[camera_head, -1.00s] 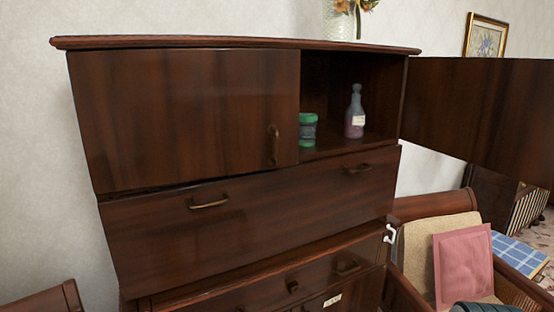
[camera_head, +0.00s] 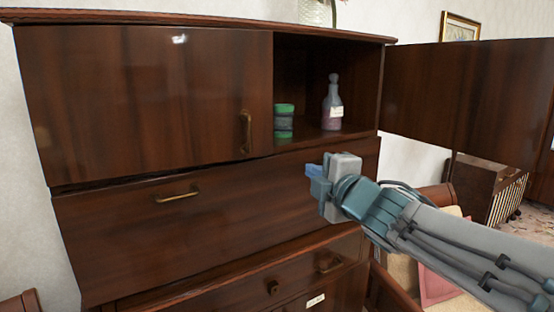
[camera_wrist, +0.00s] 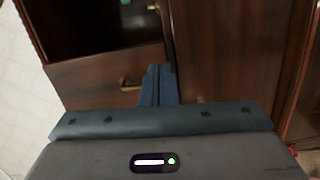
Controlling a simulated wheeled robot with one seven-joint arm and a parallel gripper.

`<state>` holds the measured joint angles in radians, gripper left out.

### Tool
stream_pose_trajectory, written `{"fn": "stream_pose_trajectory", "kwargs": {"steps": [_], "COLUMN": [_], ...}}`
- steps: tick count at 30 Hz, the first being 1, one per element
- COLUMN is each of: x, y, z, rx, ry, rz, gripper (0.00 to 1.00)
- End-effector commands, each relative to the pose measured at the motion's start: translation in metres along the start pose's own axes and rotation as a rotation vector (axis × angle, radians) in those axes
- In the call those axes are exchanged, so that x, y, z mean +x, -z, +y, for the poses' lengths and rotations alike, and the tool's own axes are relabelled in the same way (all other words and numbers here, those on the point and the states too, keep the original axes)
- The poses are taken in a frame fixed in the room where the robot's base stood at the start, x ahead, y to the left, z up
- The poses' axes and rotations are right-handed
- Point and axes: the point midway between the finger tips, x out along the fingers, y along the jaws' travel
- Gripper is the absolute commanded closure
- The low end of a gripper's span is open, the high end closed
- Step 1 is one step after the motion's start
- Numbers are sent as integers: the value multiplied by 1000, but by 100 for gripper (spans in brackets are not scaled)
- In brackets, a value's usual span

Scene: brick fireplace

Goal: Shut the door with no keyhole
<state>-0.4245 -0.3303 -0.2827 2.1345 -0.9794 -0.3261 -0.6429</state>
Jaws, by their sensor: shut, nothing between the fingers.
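The dark wooden cabinet (camera_head: 215,215) has two upper doors. The left door (camera_head: 140,95) is shut and has a brass handle (camera_head: 245,131). The right door (camera_head: 465,95) stands wide open, swung out to the right. No keyhole shows on its visible face. My gripper (camera_head: 313,180) is shut and empty, in front of the drawer below the open compartment, left of the open door and apart from it. In the wrist view, my closed fingers (camera_wrist: 159,85) point at the cabinet front, near a drawer handle (camera_wrist: 125,82).
A green jar (camera_head: 284,120) and a purple bottle (camera_head: 332,104) stand in the open compartment. A vase (camera_head: 316,12) stands on the cabinet top. A chair with a pink cushion (camera_head: 437,287) is below the open door. The compartment mouth is clear.

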Motion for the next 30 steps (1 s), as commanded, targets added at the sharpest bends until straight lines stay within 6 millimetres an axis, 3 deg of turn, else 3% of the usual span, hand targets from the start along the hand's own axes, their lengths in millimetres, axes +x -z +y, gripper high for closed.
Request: {"fn": "stream_pose_trajectory", "kwargs": {"steps": [3,8,30], "x": [5,16,129], "y": [12,15,22], "z": [4,7,11], "rx": [-68,-83,-78], "ry": [-25,-30,-29], "rz": [57,70,66], "gripper": [100,100,100]}}
